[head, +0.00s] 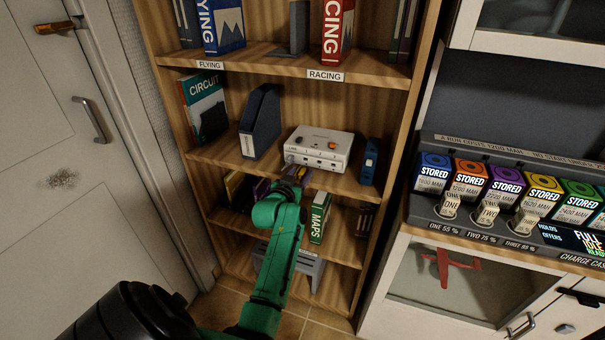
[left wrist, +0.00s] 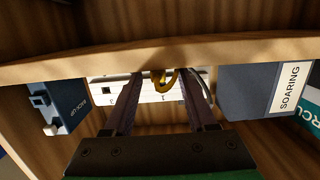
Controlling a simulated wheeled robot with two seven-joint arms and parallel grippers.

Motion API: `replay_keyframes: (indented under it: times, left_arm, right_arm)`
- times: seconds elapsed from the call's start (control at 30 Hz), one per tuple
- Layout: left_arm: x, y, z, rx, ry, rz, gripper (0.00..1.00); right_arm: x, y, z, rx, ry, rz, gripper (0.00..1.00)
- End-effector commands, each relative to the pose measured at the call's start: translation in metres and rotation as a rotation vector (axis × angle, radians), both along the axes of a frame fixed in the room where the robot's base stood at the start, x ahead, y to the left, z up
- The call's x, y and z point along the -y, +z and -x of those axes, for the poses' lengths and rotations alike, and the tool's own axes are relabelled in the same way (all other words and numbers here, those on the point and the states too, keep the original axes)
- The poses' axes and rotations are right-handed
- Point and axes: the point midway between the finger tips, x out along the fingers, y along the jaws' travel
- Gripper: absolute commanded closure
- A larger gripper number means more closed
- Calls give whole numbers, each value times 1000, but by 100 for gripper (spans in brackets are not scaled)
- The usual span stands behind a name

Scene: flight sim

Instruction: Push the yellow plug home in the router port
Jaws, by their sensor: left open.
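The white router (head: 320,147) stands on the middle shelf, its port face toward me. It also shows in the left wrist view (left wrist: 150,97), partly behind the shelf edge and my fingers. The yellow plug (left wrist: 164,79) shows in the left wrist view at the router's face; I cannot tell how deep it sits in the port. My left gripper (head: 296,171) is in front of the router's lower left face. In the wrist view its two fingers (left wrist: 162,88) are spread, one on each side of the yellow plug, with gaps visible. The right gripper is not in view.
A dark blue binder (head: 261,122), marked SOARING in the wrist view, stands left of the router. A blue back-up box (head: 370,160) stands right of it. The wooden shelf edge (left wrist: 240,49) runs close to my fingers. A charging counter (head: 480,222) is at right.

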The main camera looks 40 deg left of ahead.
Motion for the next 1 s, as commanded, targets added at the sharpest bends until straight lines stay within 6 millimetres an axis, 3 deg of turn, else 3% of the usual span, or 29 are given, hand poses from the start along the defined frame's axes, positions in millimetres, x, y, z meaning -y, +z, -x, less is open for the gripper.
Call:
replay_keyframes:
  times: [0.03, 0.07, 0.1, 0.2, 0.53, 0.67, 0.87, 1.0]
  left_arm:
    - [0, 0, 0, 0, 0, 0, 43]
    - [0, 0, 0, 0, 0, 0, 51]
    - [0, 0, 0, 0, 0, 0, 66]
    - [0, 0, 0, 0, -1, 1, 100]
    - [1, 1, 0, -1, -1, 1, 100]
    - [1, 10, 0, 0, -2, 1, 100]
    - [0, 50, 0, 4, -2, -2, 100]
    - [0, 94, 0, 6, 0, -3, 100]
  right_arm:
    - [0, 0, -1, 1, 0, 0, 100]
    - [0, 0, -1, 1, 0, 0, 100]
    - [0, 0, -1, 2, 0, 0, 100]
    - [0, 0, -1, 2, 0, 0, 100]
    - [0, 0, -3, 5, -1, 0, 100]
    - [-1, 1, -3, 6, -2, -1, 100]
    - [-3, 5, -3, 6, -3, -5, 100]
    - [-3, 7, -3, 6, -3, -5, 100]
